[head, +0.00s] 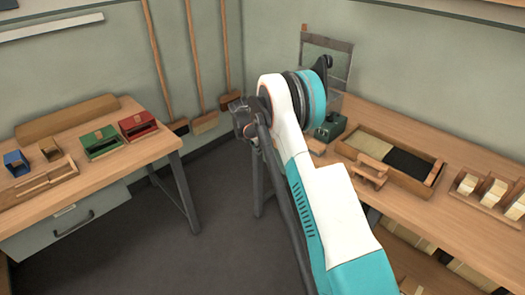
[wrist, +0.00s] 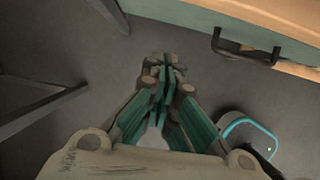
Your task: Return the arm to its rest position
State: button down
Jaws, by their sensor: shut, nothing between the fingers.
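My arm reaches up from the lower right in the head view, its white and teal links bent at a high joint. My gripper hangs below that joint and is mostly hidden behind the arm in the head view. In the wrist view my gripper (wrist: 160,85) points down over the dark floor. Its teal fingers are together, with nothing between them.
A left bench (head: 110,168) carries blue, green (head: 100,142) and red (head: 138,124) boxes. A right bench (head: 385,125) holds a divided wooden tray (head: 432,177) and several pale blocks. Brooms lean on the back wall. The floor (head: 165,245) between the benches is clear.

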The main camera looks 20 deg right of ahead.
jog(key=s+a+r+m+t+y, duration=0.1)
jog(key=s+a+r+m, duration=0.2)
jog(key=s+r, duration=0.45)
jog(key=s+a+r+m+t, duration=0.1)
jog(key=s+a+r+m, duration=0.25)
jog(key=r, duration=0.65)
jog(key=s+a+r+m+t+y, duration=0.1)
jog(key=s+a+r+m, duration=0.2)
jog(key=s+r, duration=0.45)
jog(key=s+a+r+m+t, duration=0.1)
jog(key=s+a+r+m, duration=0.15)
jog(key=s, duration=0.35)
jog(key=s+a+r+m, duration=0.2)
jog(key=s+r+m, duration=0.15)
jog(key=s, duration=0.35)
jog(key=s+a+f+m+y, duration=0.1)
jog(key=s+a+f+m, duration=0.1)
jog(key=s, duration=0.5)
jog(key=s+a+f+m+t+y, duration=0.1)
jog(key=s+a+f+m, duration=0.1)
jog(key=s+m, duration=0.2)
jog(key=shift+s+t, duration=0.3)
jog(key=shift+s, duration=1.35)
jog(key=shift+m, duration=0.25)
